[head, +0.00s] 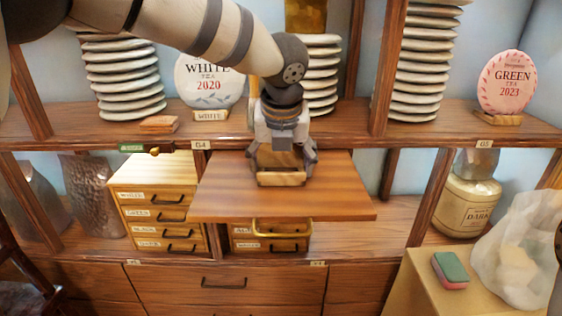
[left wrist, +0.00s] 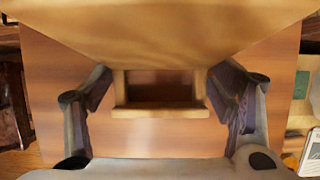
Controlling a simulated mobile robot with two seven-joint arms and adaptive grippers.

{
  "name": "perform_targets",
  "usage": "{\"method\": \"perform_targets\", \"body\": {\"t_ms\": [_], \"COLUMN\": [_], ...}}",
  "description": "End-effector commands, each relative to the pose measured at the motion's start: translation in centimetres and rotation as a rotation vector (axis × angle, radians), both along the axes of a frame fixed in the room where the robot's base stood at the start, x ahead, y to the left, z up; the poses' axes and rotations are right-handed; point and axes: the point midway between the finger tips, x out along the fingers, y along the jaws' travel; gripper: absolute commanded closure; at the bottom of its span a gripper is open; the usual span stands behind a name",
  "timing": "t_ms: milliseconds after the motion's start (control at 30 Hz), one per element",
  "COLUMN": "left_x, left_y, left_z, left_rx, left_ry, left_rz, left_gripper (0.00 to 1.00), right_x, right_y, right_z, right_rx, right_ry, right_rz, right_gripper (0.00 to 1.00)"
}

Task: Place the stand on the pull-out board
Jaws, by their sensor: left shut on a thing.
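The stand (head: 282,179) is a small light-wood piece with a front lip. My left gripper (head: 283,160) comes down from above and is shut on it, with a finger at each side. The stand is over the middle of the brown pull-out board (head: 220,200), at or very near its surface; I cannot tell if it touches. In the left wrist view the stand (left wrist: 158,112) lies between the fingers (left wrist: 158,95), with the board (left wrist: 60,100) behind it. A large blurred tan surface fills the top of that view. My right gripper is not in view.
The upper shelf (head: 350,130) holds plate stacks (head: 122,80), a white tea cake (head: 208,85) and a pink one (head: 505,82). Small drawer cabinets (head: 155,200) stand below, partly under the board. A green-and-pink block (head: 450,270) lies at right. The board's left and right parts are clear.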

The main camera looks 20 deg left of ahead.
Motion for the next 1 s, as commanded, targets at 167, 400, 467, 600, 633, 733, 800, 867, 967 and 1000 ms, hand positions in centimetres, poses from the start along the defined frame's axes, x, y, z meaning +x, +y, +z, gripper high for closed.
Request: {"method": "perform_targets", "body": {"t_ms": [167,400,467,600,633,733,800,867,967,1000], "left_x": [0.0,0.0,0.0,0.0,-0.2,-0.9,-1.7,-2.4,-3.3,-3.6], "left_y": [0.0,0.0,0.0,0.0,0.0,-0.3,-0.5,-0.7,-0.9,-1.0], "left_z": [-0.3,-0.2,-0.2,0.2,0.6,2.6,4.6,6.2,8.4,9.1], "left_rx": [-0.001,0.000,0.000,0.000,-0.001,-0.002,-0.003,-0.002,-0.003,-0.002], "left_ry": [0.001,0.001,0.001,0.000,0.000,-0.003,-0.004,-0.004,-0.003,-0.002], "left_rz": [0.001,0.000,0.000,0.001,0.001,0.000,0.000,0.000,0.001,0.001], "left_gripper": [0.15,0.04,0.04,0.04,0.04,0.04,0.04,0.04,0.04,0.04], "right_x": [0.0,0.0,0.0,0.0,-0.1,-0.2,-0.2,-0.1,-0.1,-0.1], "right_y": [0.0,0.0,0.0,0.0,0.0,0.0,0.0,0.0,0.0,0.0], "right_z": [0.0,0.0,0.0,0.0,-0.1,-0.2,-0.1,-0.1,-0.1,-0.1], "right_rx": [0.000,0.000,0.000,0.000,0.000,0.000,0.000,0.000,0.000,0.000], "right_ry": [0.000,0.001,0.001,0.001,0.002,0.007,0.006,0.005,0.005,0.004], "right_rz": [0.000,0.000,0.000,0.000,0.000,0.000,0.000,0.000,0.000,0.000], "right_gripper": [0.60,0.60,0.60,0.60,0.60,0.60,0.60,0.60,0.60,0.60]}}
